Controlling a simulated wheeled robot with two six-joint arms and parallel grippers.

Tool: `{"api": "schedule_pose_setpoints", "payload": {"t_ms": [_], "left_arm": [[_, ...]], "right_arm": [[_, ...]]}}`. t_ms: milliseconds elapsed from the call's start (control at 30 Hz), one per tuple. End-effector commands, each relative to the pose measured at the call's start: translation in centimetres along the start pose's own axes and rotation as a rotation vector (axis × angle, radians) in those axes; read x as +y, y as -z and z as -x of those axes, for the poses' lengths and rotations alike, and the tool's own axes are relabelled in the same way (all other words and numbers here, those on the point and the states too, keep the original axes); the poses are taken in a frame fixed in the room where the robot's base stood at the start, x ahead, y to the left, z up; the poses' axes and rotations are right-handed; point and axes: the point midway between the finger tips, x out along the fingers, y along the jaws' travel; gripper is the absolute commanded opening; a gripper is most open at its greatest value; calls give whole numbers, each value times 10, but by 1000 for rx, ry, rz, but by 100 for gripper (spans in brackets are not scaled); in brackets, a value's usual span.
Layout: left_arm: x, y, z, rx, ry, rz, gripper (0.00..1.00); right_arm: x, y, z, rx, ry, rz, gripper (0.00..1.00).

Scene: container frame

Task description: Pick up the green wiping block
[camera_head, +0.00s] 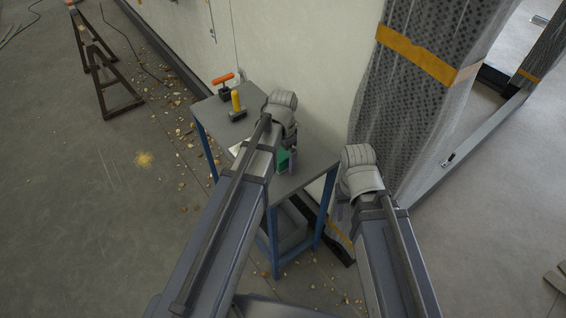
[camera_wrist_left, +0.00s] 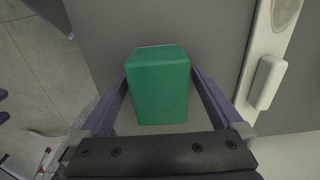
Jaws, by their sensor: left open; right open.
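The green wiping block (camera_head: 283,160) is on the grey table (camera_head: 318,155), partly hidden behind my left arm in the head view. In the left wrist view the green block (camera_wrist_left: 158,85) lies between the two fingers of my left gripper (camera_wrist_left: 160,78). The fingers stand open on either side of it, close to its sides; I cannot tell whether they touch it. In the head view my left gripper (camera_head: 288,162) is mostly hidden by its own arm. My right gripper (camera_head: 340,208) is to the right of the table, mostly hidden behind its wrist.
A yellow-handled tool (camera_head: 236,103) and an orange-handled tool (camera_head: 223,79) stand at the table's far left. A white object (camera_wrist_left: 268,82) lies beside the block. A wrapped pillar (camera_head: 408,100) and a wall are behind the table. Rubble is scattered on the floor.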

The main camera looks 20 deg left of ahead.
Motion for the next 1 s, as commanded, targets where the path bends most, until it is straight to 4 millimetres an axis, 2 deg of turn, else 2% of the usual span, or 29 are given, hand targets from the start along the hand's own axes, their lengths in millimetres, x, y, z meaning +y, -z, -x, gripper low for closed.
{"api": "schedule_pose_setpoints", "payload": {"t_ms": [133, 1000], "left_arm": [[0, 0, 1, 0, 0, 0, 100], [0, 0, 1, 0, 0, 0, 2]], "right_arm": [[0, 0, 1, 0, 0, 0, 50], [0, 0, 1, 0, 0, 0, 50]]}}
